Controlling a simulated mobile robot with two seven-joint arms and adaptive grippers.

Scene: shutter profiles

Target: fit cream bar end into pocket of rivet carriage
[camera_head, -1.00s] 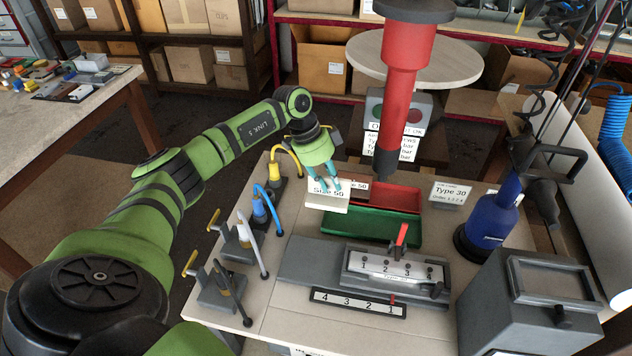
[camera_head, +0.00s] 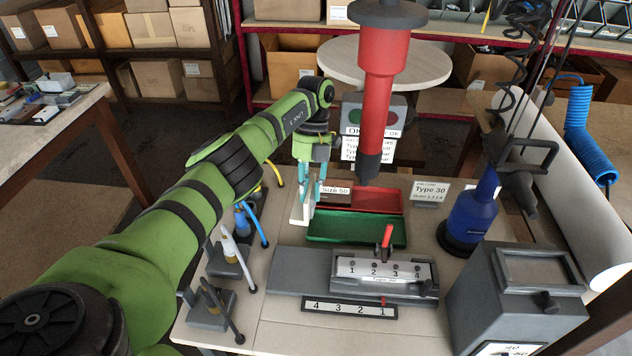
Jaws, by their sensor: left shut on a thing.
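My left gripper (camera_head: 309,190) is shut on a pale cream piece (camera_head: 303,205), which I take to be the cream bar. It shows narrow and upright, left of the red and green trays; the fingers hide part of it. The rivet carriage (camera_head: 400,287) is the grey fixture at the bench's front middle. It has a light plate marked 1 to 4 (camera_head: 383,269) and a red lever (camera_head: 387,237). The cream piece is apart from the carriage, behind and left of it. The pocket cannot be made out. My right gripper is not in view.
A green tray (camera_head: 357,228) and a red tray (camera_head: 378,197) lie behind the carriage, under a red press column (camera_head: 386,75). A blue bottle (camera_head: 470,215) and a grey box (camera_head: 520,300) stand at right.

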